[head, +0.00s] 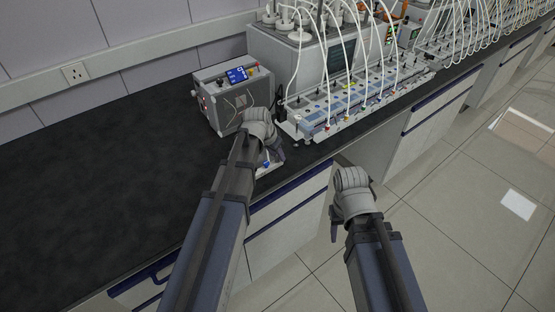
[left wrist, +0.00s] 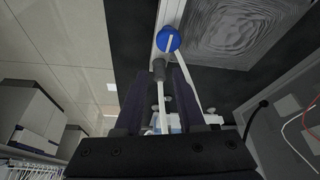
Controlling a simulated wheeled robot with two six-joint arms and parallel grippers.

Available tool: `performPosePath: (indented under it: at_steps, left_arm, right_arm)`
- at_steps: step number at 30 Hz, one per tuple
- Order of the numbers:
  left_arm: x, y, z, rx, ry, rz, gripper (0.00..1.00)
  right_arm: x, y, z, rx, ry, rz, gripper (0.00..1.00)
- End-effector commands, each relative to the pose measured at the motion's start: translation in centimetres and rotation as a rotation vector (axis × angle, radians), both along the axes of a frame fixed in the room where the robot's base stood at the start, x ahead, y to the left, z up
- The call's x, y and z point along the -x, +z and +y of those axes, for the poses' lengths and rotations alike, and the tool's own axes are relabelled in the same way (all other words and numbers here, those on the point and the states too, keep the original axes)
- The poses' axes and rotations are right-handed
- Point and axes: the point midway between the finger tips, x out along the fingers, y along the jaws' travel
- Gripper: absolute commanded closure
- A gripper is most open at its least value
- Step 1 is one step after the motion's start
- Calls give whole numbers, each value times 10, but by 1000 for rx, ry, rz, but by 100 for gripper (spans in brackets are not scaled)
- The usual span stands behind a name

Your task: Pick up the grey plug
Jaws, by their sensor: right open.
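The grey plug (left wrist: 158,70) shows in the left wrist view as a small dark grey cylinder with a white cable or tube running down from it. It lies between the tips of the two dark fingers of my left gripper (left wrist: 160,72); a firm grip on it is not clear. A round blue part (left wrist: 168,39) is just beyond the plug, on a pale strip. In the head view my left gripper (head: 271,158) is low over the bench's front edge, and its wrist hides the plug. My right gripper (head: 334,228) is open and empty, in front of the bench over the floor.
A grey box with a blue screen (head: 222,98) stands just behind my left gripper. A long rack with white tubes (head: 350,98) stands to the right, before a large grey unit (head: 283,68). The dark bench top (head: 95,165) is clear on the left.

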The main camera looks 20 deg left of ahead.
Motion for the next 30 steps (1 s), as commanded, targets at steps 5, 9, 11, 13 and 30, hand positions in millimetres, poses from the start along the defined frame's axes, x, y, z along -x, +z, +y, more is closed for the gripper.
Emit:
performPosePath:
  at_steps: [5, 9, 11, 13, 30]
  left_arm:
    - [0, 0, 0, 0, 0, 0, 83]
    - [0, 0, 0, 0, 0, 0, 98]
    - [0, 0, 0, 0, 0, 0, 100]
    - [0, 0, 0, 0, 0, 0, 100]
    - [0, 7, 0, 0, 0, 0, 100]
  right_arm:
    - [0, 0, 0, 0, 0, 0, 50]
    - [0, 0, 0, 0, 0, 0, 50]
    - [0, 0, 0, 0, 0, 0, 50]
    - [0, 0, 0, 0, 0, 0, 50]
    - [0, 7, 0, 0, 0, 0, 50]
